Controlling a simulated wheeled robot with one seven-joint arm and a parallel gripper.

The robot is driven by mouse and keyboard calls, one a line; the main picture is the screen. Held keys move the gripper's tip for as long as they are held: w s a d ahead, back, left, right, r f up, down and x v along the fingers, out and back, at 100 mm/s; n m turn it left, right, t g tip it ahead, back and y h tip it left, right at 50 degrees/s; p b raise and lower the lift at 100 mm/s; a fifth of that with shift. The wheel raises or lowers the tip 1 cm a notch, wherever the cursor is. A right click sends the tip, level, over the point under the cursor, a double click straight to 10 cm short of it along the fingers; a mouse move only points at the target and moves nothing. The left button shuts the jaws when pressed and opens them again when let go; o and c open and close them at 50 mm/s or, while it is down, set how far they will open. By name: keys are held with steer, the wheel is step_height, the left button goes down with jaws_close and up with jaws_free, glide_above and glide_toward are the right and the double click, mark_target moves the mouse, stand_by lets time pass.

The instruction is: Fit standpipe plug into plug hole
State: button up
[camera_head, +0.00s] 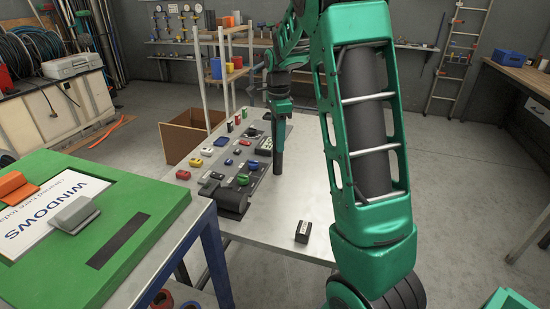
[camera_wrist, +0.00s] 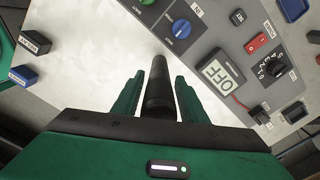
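My gripper (camera_head: 279,108) is above the light table, beside the grey control panel (camera_head: 240,150). It is shut on a dark cylindrical piece, likely the standpipe plug (camera_head: 278,152), which points down. In the wrist view my gripper (camera_wrist: 160,80) has one green finger on each side of the black plug (camera_wrist: 159,95). The plug is upright in the head view, and its lower end seems near the tabletop at the panel's right edge. I cannot tell whether it touches anything. I cannot make out the plug hole in either view.
The panel carries switches, knobs and an OFF display (camera_wrist: 217,75). A black block (camera_head: 303,232) lies on the table (camera_head: 275,225) near its front; the wrist view also shows a blue block (camera_wrist: 23,75). Bare tabletop lies right of the panel.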

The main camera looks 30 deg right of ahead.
jaws_close()
steer(key=shift+r, duration=0.1)
